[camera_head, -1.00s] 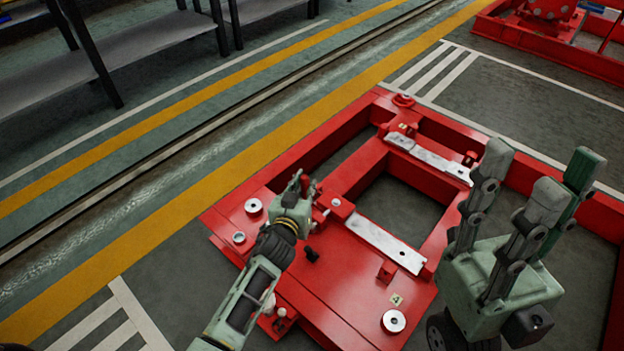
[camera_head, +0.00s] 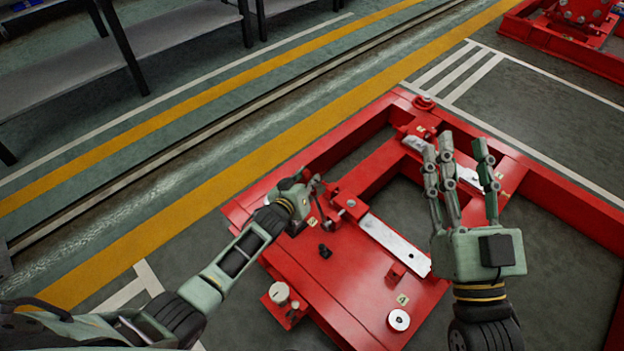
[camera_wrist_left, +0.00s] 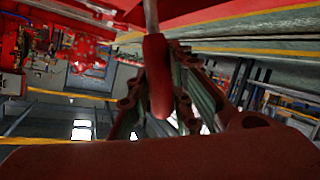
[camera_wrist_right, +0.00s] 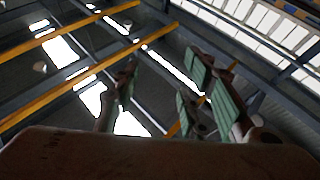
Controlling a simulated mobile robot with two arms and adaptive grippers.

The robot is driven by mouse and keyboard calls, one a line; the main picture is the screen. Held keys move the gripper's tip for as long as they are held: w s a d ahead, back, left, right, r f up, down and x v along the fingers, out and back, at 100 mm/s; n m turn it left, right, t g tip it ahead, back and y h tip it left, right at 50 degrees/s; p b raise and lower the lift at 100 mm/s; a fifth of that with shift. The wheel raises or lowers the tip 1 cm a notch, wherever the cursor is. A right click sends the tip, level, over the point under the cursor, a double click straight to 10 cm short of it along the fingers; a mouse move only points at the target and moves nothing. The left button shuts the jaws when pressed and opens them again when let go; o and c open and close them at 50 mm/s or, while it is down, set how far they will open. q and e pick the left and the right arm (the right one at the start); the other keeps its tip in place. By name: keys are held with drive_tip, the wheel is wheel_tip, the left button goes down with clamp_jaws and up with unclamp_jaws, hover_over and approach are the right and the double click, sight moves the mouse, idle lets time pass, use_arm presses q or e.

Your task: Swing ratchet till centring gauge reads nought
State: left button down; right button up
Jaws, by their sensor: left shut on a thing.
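My left gripper (camera_head: 308,187) is at the near left part of the red base frame (camera_head: 345,285). In the left wrist view it is shut around a dark red handle (camera_wrist_left: 156,78) on a thin metal shaft, which I take to be the ratchet. The ratchet's working end is hidden. My right gripper (camera_head: 460,160) is open and empty, fingers pointing up, over the right side of the frame. It also shows in the right wrist view (camera_wrist_right: 165,95), against the ceiling. I cannot make out the centring gauge or its reading.
Pale metal plates, one of them (camera_head: 385,238) in the middle, lie on the frame's crossbars. A pale round cap (camera_head: 279,292) sits at the near left edge and a ring (camera_head: 399,320) at the near corner. Dark shelving (camera_head: 180,50) stands back left.

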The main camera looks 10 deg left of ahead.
use_arm(q)
drive_tip(key=shift+w+a+f, duration=0.15)
drive_tip(key=shift+w+a, duration=0.05)
drive_tip(key=shift+a, duration=0.1)
use_arm(e)
drive_tip(key=shift+w+f+g+h, duration=0.2)
drive_tip(key=shift+w+f+g, duration=0.1)
drive_tip(key=shift+f, duration=0.35)
drive_tip(key=shift+w+f+g+h, duration=0.2)
drive_tip(key=shift+f+g, duration=0.1)
drive_tip(key=shift+f, duration=0.3)
use_arm(q)
drive_tip(key=c, duration=1.6)
unclamp_jaws()
drive_tip(key=shift+o, duration=0.2)
drive_tip(key=shift+s, duration=0.1)
drive_tip(key=v, duration=1.2)
